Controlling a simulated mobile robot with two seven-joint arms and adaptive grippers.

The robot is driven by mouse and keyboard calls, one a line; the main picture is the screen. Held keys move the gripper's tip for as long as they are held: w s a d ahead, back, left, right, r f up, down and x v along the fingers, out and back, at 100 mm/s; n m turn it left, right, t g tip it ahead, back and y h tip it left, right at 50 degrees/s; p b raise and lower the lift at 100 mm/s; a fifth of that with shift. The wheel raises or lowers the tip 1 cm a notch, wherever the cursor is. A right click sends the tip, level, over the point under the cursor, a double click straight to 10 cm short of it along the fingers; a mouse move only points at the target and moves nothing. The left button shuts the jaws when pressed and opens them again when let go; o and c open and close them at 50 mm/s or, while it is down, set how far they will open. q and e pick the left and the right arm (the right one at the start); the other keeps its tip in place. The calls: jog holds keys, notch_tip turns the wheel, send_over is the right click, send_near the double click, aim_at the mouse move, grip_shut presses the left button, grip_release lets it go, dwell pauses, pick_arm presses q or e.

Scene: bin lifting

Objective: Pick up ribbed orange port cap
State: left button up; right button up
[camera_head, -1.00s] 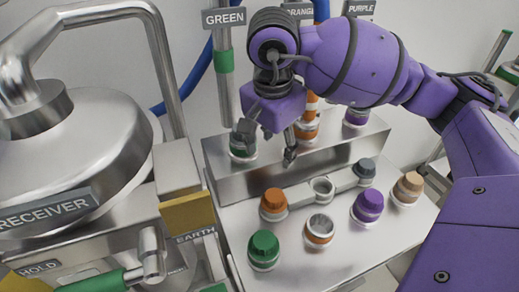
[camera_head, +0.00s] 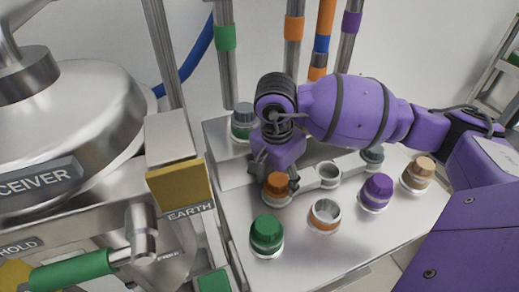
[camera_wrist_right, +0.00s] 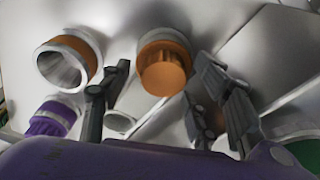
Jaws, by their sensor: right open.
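The ribbed orange port cap (camera_head: 276,187) sits upright on the steel bench, left of an empty grey ring. My right gripper (camera_head: 276,182) is open just above it, with its fingers pointing down on either side. In the right wrist view the orange cap (camera_wrist_right: 165,75) shows between the two spread fingers of the gripper (camera_wrist_right: 163,64). I cannot tell whether either finger touches it. The far side of the cap's base is hidden in the head view. My left gripper is not in view.
A green cap (camera_head: 267,232) stands in front, with an open orange-banded port (camera_head: 325,215) and a purple cap (camera_head: 377,190) to the right. A tan cap (camera_head: 417,174) is farther right. A raised step (camera_head: 218,155) is behind. The receiver (camera_head: 70,125) stands at left.

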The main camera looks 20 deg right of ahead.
aim_at(279, 180)
jog(key=c, duration=1.4)
jog(key=shift+r, duration=0.1)
notch_tip(279, 180, up, 10)
jog(key=shift+f, duration=0.1)
